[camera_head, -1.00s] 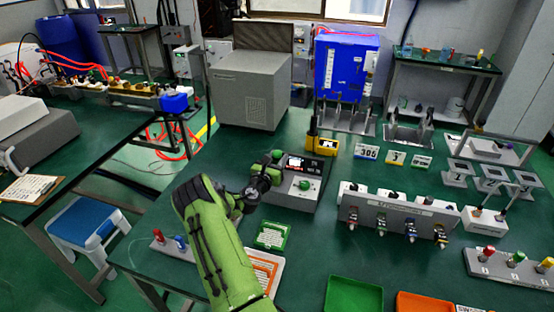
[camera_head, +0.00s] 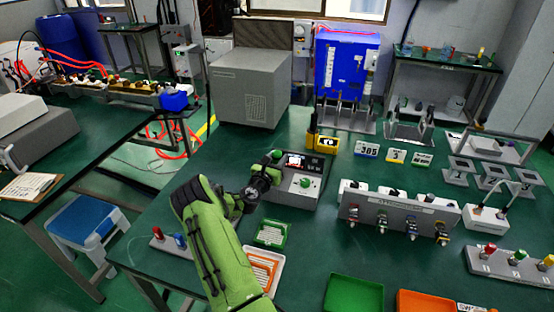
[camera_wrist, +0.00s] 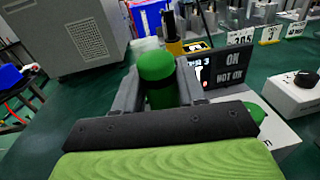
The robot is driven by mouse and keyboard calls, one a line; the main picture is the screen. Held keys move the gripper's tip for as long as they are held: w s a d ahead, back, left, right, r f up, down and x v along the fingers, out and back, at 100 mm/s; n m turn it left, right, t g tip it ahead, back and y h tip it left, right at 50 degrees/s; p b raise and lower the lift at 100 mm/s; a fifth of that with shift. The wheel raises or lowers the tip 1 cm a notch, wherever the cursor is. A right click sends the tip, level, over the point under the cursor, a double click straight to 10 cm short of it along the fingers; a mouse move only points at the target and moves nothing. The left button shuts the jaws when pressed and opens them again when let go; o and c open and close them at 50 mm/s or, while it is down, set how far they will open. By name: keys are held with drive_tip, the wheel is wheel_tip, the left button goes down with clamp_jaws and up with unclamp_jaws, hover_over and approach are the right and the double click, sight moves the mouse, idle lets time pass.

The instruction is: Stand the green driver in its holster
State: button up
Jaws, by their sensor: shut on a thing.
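My gripper (camera_head: 266,172) is over the left part of a grey tester box. In the wrist view, my gripper (camera_wrist: 158,88) is shut on the green driver (camera_wrist: 157,66), whose rounded green top stands up between the two grey fingers. In the head view, a green end of the driver (camera_head: 275,155) shows just beyond the fingers. Its lower part is hidden. A grey rack with a red driver (camera_head: 157,233) and a blue driver (camera_head: 180,241) stands at the near left of the bench; my arm covers part of that area. I cannot tell which place is the green driver's holster.
The tester box (camera_head: 298,196) has a screen and a green knob. An "OK / NOT OK" panel (camera_wrist: 229,67) is close right of the fingers. A yellow meter (camera_head: 326,144) stands behind. Green (camera_head: 353,294) and orange (camera_head: 425,302) trays lie in front. A grey fixture (camera_head: 395,212) stands right.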

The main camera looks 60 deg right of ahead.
drive_tip(key=shift+f, duration=0.15)
idle(0.3)
drive_tip(key=o, duration=1.2)
drive_tip(key=shift+o, duration=0.2)
drive_tip(key=shift+a+f, duration=0.1)
drive_tip(key=shift+a, duration=0.35)
drive_tip(key=a, duration=1.4)
drive_tip(key=shift+s+a, duration=0.4)
